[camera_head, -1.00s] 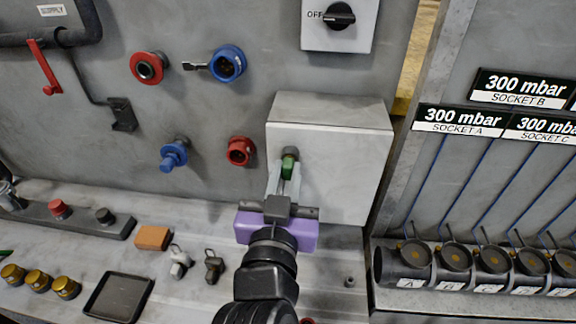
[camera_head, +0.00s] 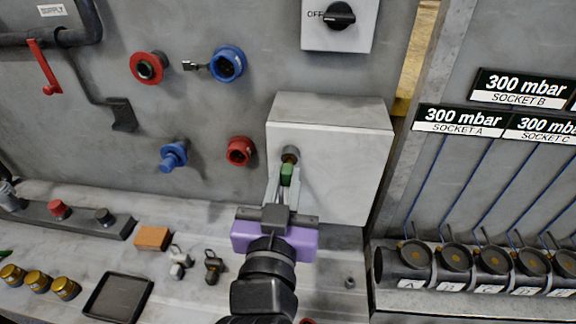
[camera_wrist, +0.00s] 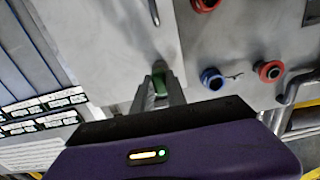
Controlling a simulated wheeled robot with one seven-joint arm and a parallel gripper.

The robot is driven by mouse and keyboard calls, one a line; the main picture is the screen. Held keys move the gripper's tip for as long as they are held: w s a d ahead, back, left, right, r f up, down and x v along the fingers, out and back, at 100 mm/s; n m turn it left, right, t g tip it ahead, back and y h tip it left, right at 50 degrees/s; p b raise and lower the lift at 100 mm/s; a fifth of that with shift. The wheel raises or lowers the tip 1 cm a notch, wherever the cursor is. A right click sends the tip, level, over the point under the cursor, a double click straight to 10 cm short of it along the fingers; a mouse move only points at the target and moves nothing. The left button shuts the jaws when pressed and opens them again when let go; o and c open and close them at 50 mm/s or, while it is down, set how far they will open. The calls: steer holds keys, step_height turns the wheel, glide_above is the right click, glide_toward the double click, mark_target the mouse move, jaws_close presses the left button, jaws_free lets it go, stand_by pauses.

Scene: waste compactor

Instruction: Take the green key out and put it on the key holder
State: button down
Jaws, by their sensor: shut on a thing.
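The green key (camera_head: 287,174) is between the fingertips of my gripper (camera_head: 286,183), which is shut on it. The key is in front of the light grey box (camera_head: 345,155) on the wall. The round lock barrel (camera_head: 290,153) on the box's face shows just above the key. I cannot tell whether the key's shaft is still inside the barrel. In the wrist view the green key (camera_wrist: 159,86) shows between the fingertips of my gripper (camera_wrist: 160,92), against the pale box face. I cannot tell which thing is the key holder.
Red and blue round fittings (camera_head: 228,64) sit on the wall to the left; a small key-like piece is at the upper blue one. The bench holds an orange block (camera_head: 153,238), a dark tray (camera_head: 118,297) and small metal pieces (camera_head: 213,265). Sockets (camera_head: 414,255) line the right.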

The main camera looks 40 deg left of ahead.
steer(key=shift+v, duration=2.1)
steer(key=shift+w, duration=0.1)
stand_by(0.5)
